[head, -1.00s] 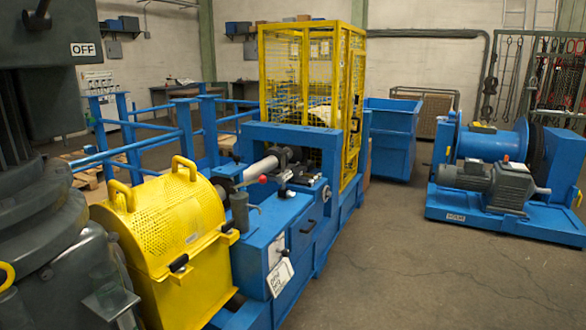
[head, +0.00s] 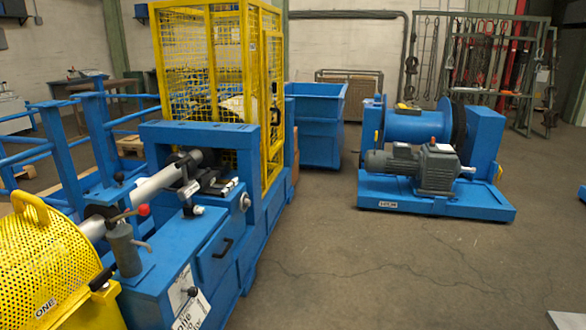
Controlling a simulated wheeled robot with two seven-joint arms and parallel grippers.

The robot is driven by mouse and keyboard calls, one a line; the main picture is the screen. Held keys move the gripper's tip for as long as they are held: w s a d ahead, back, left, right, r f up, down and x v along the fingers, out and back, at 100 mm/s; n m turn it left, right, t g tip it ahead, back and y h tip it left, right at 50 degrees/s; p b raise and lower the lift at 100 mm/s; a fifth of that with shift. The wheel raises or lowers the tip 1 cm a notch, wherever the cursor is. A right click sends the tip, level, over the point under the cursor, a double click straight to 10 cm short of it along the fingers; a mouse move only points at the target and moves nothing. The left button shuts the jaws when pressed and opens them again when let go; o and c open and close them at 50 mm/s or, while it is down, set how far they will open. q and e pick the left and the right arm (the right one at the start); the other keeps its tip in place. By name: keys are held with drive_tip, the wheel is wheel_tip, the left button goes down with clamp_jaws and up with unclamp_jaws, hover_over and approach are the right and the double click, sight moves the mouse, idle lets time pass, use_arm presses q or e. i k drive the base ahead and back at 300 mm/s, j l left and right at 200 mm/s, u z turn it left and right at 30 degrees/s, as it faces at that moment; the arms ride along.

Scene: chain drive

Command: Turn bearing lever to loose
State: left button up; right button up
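A blue machine frame (head: 215,235) stands at the left in the head view, with a grey shaft (head: 150,187) running through it. A lever with a red knob (head: 143,210) sits near the shaft, above a grey cylindrical pot (head: 124,248). A small lever with a pale knob (head: 197,210) sits on the blue top to its right. I cannot tell which of these is the bearing lever or read any loose mark. Neither of my grippers is in view.
A yellow perforated guard (head: 50,265) is at the lower left and a yellow mesh cage (head: 215,75) stands behind the frame. A blue winch (head: 430,160) with a grey motor is at the right. A blue bin (head: 318,125) stands at the back. The floor (head: 380,265) between is clear.

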sight(208, 170)
drive_tip(key=i+l+z, duration=0.15)
drive_tip(key=i, duration=2.1)
drive_tip(key=j, duration=0.05)
